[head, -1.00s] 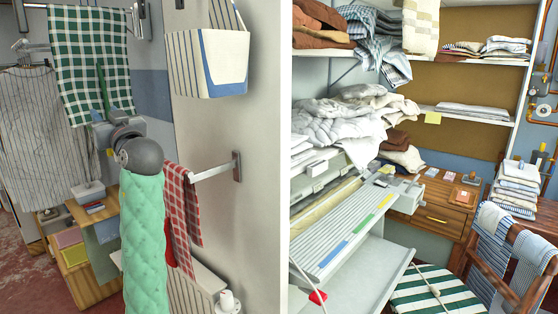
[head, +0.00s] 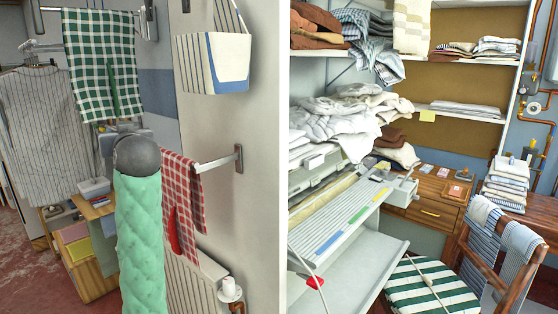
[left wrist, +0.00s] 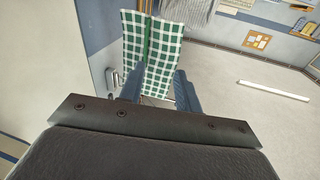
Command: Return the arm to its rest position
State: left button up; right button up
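My left arm, in a green quilted sleeve (head: 140,240), rises at the left of the head view to a grey joint (head: 137,156). The left gripper is mostly hidden behind this joint in the head view. In the left wrist view its two blue fingers (left wrist: 160,88) stand apart, with no object seen held between them. A green and white checked cloth (left wrist: 163,50) shows beyond the fingers. In the head view this cloth (head: 88,60) hangs from a rail behind the arm. My right gripper is not in view.
A red checked cloth (head: 181,190) hangs on a wall bar (head: 218,161), close right of the sleeve. A striped wall pocket (head: 213,62) is above it. A wooden drawer unit (head: 93,278) stands behind left. The ironer (head: 335,220) and a chair (head: 490,262) are at right.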

pick_arm(q)
jog(key=s+d+f+m+g+h, duration=0.2)
jog(key=s+d+f+m+h, duration=0.3)
jog(key=f, duration=0.7)
jog(key=s+d+f+g+h, duration=0.1)
jog(key=s+d+f+h, duration=0.25)
jog(key=d+f, duration=0.55)
jog(key=s+d+f+m+g+h, duration=0.2)
jog(key=s+d+f+m+h, duration=0.15)
jog(key=f, duration=1.05)
jog(key=s+d+f+g, duration=0.2)
jog(key=s+f+g, duration=0.2)
jog(key=s+f, duration=1)
jog(key=s+d+f+g, duration=0.3)
jog(key=s+f, duration=1.1)
jog(key=s, duration=0.6)
jog(key=shift+s+f+g+h, duration=0.15)
jog(key=shift+s+g+h, duration=0.15)
jog(key=shift+g, duration=0.1)
